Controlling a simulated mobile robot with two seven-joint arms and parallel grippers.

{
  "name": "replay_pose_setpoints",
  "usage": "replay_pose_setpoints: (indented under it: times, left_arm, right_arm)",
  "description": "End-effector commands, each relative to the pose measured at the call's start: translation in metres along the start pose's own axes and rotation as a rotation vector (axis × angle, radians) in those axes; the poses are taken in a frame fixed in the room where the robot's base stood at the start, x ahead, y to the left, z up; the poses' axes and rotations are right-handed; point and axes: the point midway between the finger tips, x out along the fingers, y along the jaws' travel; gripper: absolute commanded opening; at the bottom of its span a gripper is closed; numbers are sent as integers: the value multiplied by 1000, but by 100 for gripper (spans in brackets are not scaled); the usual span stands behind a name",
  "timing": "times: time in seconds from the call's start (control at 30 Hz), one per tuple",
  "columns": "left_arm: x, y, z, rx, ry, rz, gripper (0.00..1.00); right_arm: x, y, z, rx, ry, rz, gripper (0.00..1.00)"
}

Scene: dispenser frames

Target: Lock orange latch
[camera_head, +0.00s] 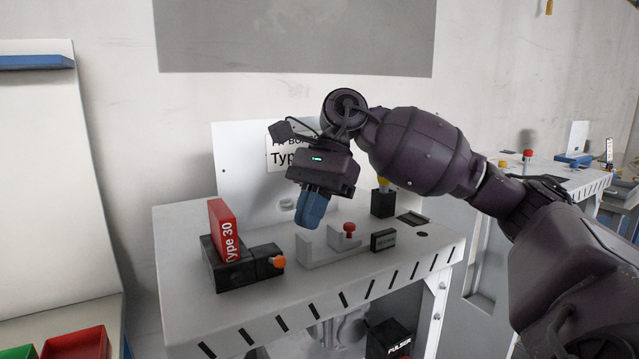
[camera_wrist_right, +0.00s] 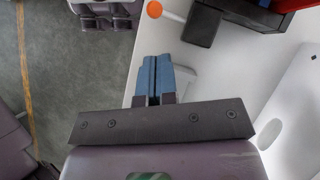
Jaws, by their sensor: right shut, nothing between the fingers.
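The orange latch (camera_head: 278,262) is a small round orange knob on the right front of a black fixture (camera_head: 233,275). A red block (camera_head: 224,232) marked "Type 30" stands in that fixture. In the right wrist view the orange knob (camera_wrist_right: 154,9) shows at the top edge, on a pale stem beside the black fixture (camera_wrist_right: 205,22). My right gripper (camera_head: 308,222) has blue fingers pointing down. It is shut and empty, above the table, up and to the right of the latch and apart from it. Its fingers (camera_wrist_right: 153,80) lie close together in the wrist view.
The white table (camera_head: 190,318) carries a white bracket (camera_head: 318,250), a red knob (camera_head: 349,228), a small black box (camera_head: 383,240) and a black block with a yellow top (camera_head: 383,203). A back panel (camera_head: 235,165) stands behind. The table front left of the fixture is clear.

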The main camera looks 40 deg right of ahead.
Motion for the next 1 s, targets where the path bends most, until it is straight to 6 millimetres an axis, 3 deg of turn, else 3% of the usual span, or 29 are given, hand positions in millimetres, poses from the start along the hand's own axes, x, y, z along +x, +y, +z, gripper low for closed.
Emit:
replay_pose_setpoints:
  times: [0.2,0.4,1.0]
  left_arm:
    - [-2,0,-6,-2,5,-1,0]
    - [-3,0,-8,-2,7,-1,0]
    - [-3,0,0,-3,-3,-2,0]
  right_arm:
    - [28,1,13,-4,-1,0,0]
    - [40,0,20,-1,-1,0,0]
    - [44,-4,19,-7,7,-12,0]
